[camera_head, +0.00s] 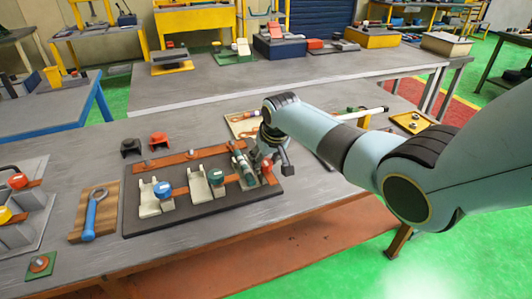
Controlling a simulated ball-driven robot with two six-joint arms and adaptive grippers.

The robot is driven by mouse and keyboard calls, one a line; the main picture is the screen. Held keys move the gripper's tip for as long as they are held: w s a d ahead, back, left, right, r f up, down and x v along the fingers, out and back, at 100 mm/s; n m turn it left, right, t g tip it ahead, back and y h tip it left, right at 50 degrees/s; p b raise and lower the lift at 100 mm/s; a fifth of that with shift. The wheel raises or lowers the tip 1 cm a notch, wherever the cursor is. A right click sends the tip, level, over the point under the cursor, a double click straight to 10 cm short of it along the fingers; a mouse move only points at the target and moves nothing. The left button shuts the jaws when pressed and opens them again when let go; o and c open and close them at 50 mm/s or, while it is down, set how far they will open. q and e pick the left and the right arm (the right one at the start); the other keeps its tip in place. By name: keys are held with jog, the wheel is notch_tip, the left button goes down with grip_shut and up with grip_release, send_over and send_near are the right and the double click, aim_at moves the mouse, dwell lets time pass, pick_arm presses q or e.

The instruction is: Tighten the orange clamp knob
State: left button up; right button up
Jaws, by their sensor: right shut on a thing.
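A dark fixture board (195,220) lies on the grey bench. A grey-green cylindrical part (241,160) lies toward the board's right end. A red-orange knob (267,164) shows at that end, partly covered by my right gripper (273,152). My right gripper reaches in from the right, points down and is shut at this knob. The fingers are small and dark here, so their exact contact is hard to see. My left gripper is not in view.
A blue ring-ended tool (93,212) lies on a wooden block left of the board. Black (131,147) and red (158,139) parts stand behind it. A grey fixture with red and yellow knobs (18,181) is at the far left. The bench's front strip is mostly clear.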

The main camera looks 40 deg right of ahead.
jog(key=shift+w+r+m+h, duration=0.3)
jog(key=shift+m+h, duration=0.1)
jog(key=shift+m, duration=0.5)
jog(key=shift+m+h+p, duration=0.3)
jog(key=shift+m+p, duration=0.05)
jog(key=shift+m, duration=0.65)
jog(key=shift+a+f+m+g+h, duration=0.1)
jog(key=shift+m+g+h, duration=0.25)
jog(key=shift+m, duration=0.55)
jog(key=m+g+b, duration=0.1)
jog(key=m, duration=0.1)
jog(key=shift+w+m+h, duration=0.1)
jog(key=shift+m+h, duration=0.25)
jog(key=shift+m, duration=0.05)
jog(key=m+g+b, duration=0.1)
jog(key=m+b, duration=0.2)
jog(key=m, duration=0.1)
jog(key=shift+f+h+b, duration=0.1)
jog(key=shift+h+b, duration=0.25)
jog(key=shift+h, duration=0.05)
jog(key=m+g+b, duration=0.1)
jog(key=m+b, duration=0.2)
jog(key=shift+w+m+g, duration=0.1)
jog(key=shift+m+g, duration=0.25)
jog(key=shift+m, duration=0.05)
jog(key=shift+m+g+b, duration=0.3)
jog(key=shift+m+b, duration=0.25)
jog(key=shift+m, duration=0.05)
jog(key=shift+r, duration=0.2)
